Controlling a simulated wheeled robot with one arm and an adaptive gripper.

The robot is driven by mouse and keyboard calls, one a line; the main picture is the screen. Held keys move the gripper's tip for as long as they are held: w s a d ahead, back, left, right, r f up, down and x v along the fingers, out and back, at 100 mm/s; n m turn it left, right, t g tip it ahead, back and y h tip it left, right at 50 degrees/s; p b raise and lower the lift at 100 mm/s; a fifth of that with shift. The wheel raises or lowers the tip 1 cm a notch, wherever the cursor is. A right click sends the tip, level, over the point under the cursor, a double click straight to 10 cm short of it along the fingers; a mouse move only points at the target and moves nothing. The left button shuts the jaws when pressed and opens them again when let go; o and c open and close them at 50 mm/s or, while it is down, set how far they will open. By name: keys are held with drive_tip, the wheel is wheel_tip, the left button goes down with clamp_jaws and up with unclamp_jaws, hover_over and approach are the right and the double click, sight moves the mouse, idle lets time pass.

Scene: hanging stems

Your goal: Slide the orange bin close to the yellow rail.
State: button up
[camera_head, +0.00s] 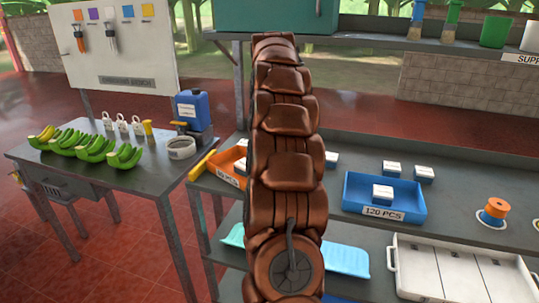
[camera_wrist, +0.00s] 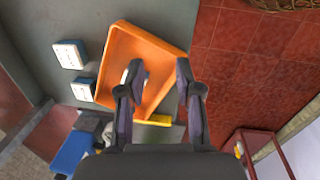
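The orange bin (camera_head: 229,168) sits on the grey shelf in the head view, partly hidden behind my arm. It also shows in the wrist view (camera_wrist: 128,48), turned at an angle, with a small white box (camera_wrist: 134,70) in it, partly covered by a finger. The yellow rail (camera_head: 201,165) lies along the shelf's left edge, beside the bin; part of it shows in the wrist view (camera_wrist: 158,121). My gripper (camera_wrist: 158,68) is open, its fingers apart over the bin, the right one near the bin's side wall. Contact cannot be told. The head view hides my gripper.
A blue bin (camera_head: 384,211) with a white box stands to the right on the same shelf, with loose white boxes (camera_head: 391,168) behind it. An orange spool (camera_head: 495,210) stands further right. A table with bananas (camera_head: 88,146) and a blue jug (camera_head: 194,111) is at left.

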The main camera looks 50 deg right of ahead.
drive_tip(key=w+f+n+p, duration=0.1)
drive_tip(key=f+n, duration=0.1)
drive_tip(key=n, duration=0.1)
drive_tip(key=w+d+f+n+p, duration=0.1)
drive_tip(key=f+n, duration=0.1)
drive_tip(key=n, duration=0.2)
drive_tip(key=w+d+f+n+y+p, duration=0.1)
drive_tip(key=f+n+p, duration=0.1)
drive_tip(key=n, duration=0.2)
drive_tip(key=shift+w+d+f, duration=0.2)
drive_tip(key=shift+w+f, duration=0.1)
drive_tip(key=shift+w, duration=0.05)
drive_tip(key=shift+a+f+n, duration=0.25)
drive_tip(key=shift+f+n, duration=0.35)
drive_tip(key=shift+n, duration=0.1)
drive_tip(key=shift+f+p, duration=1.5)
drive_tip(key=shift+f, duration=2.4)
drive_tip(key=shift+c, duration=0.2)
